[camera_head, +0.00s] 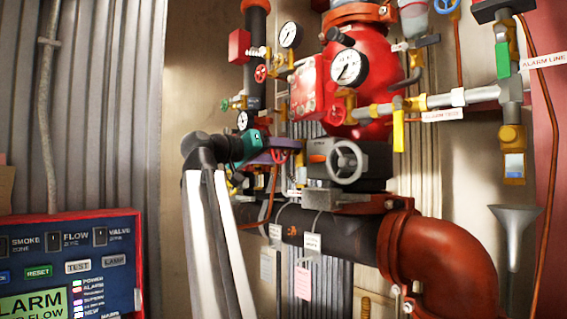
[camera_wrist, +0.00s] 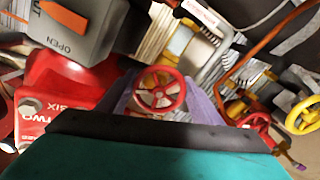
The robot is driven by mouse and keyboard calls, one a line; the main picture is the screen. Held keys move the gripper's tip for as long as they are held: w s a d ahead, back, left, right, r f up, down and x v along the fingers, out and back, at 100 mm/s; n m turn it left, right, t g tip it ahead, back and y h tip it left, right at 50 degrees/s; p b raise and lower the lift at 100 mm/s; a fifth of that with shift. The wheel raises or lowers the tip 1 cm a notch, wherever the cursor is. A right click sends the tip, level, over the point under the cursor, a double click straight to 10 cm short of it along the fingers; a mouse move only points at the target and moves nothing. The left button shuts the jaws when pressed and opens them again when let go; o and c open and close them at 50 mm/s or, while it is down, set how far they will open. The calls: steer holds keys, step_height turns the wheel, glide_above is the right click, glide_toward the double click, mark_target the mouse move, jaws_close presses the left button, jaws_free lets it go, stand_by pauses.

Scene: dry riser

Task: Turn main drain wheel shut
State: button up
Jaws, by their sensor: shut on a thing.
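A small red spoked wheel (camera_wrist: 160,92) sits between the two purple fingers of my gripper (camera_wrist: 162,100) in the wrist view. The fingers are shut on its rim from both sides. In the head view my gripper (camera_head: 290,150) reaches in from the left among the pipes, with its teal body behind the fingers. Part of the red wheel (camera_head: 279,157) shows just below the fingers there; the rest is hidden. I cannot read a label on this wheel.
A grey handwheel (camera_head: 347,162) on a dark valve body stands close right of my gripper. A large black pipe (camera_head: 330,232) runs below. An alarm panel (camera_head: 70,262) stands lower left.

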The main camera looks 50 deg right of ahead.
steer(key=shift+f+m+b, duration=0.25)
steer(key=shift+m+b, duration=0.5)
steer(key=shift+m, duration=0.45)
steer(key=o, duration=1.1)
steer(key=shift+r, duration=0.15)
steer(key=shift+c, duration=0.2)
steer(key=shift+a, duration=0.15)
steer(key=w+a, duration=0.1)
steer(key=a, duration=1.2)
steer(key=shift+a+p, duration=0.3)
